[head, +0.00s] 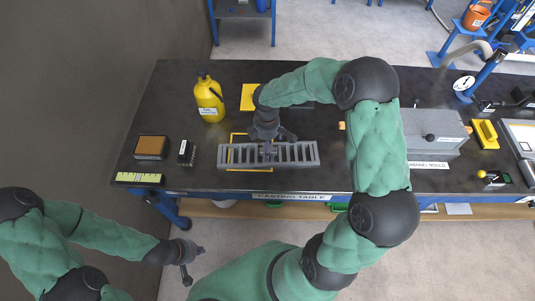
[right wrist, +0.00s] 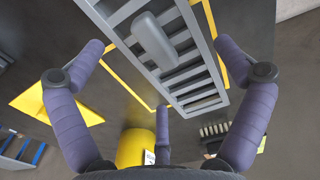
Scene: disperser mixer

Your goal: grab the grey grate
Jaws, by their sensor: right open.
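The grey grate (head: 297,154), a long barred frame, lies on the dark casting table near its front edge. In the right wrist view the grate (right wrist: 196,76) runs diagonally, with a rounded grey block on its bars. My right gripper (head: 268,143) is above the grate's middle and hides part of it. In the right wrist view my right gripper (right wrist: 158,45) is open, its purple fingers spread to either side of the grate, with no visible grip. My left gripper (head: 192,263) is at the lower left, off the table, with fingers apart and empty.
A yellow jug (head: 209,99) stands behind the grate. A brown block (head: 151,147), a brush (head: 187,152) and a yellow strip (head: 139,178) lie to the left. A grey mould box (head: 432,133) stands to the right. A yellow outline marks the table around the grate.

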